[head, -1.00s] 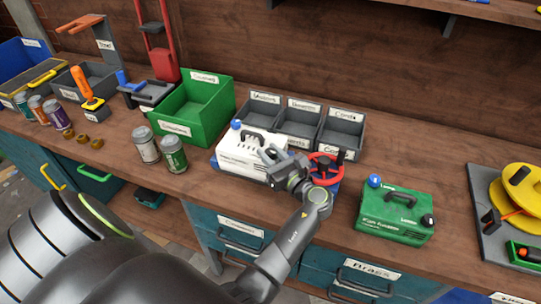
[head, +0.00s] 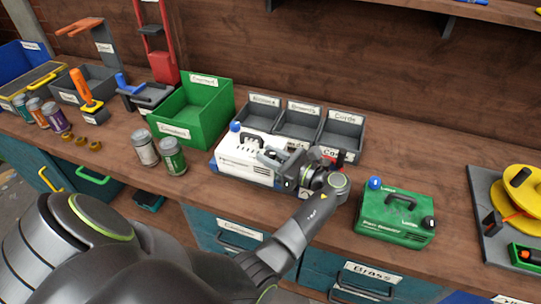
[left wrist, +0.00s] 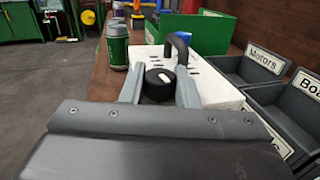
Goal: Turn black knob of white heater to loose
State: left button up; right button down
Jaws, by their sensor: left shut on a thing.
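The white heater (head: 234,160) sits on the bench in the middle of the head view, with a blue knob (head: 235,127) at its left corner and a black handle on top. In the left wrist view the white heater (left wrist: 215,92) lies ahead of my gripper. Its black knob (left wrist: 159,84), with a white pointer mark, is between my fingers. My left gripper (left wrist: 159,90) is shut on the black knob, one finger on each side. In the head view my left gripper (head: 276,157) covers the heater's right end and hides the knob. My right gripper is not in view.
Grey bins (head: 300,123) stand behind the heater and a green crate (head: 196,115) to its left. Cans (head: 172,157) stand nearby. A green box (head: 394,212) with blue and black knobs sits to the right. A red wheel is mostly hidden behind my wrist.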

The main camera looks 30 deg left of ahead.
aim_at(270, 153)
pick_arm(q)
jog(key=o, duration=1)
jog(key=shift+a, duration=0.1)
jog(key=shift+c, duration=0.2)
notch_tip(270, 153, up, 10)
jog(key=shift+f, duration=0.1)
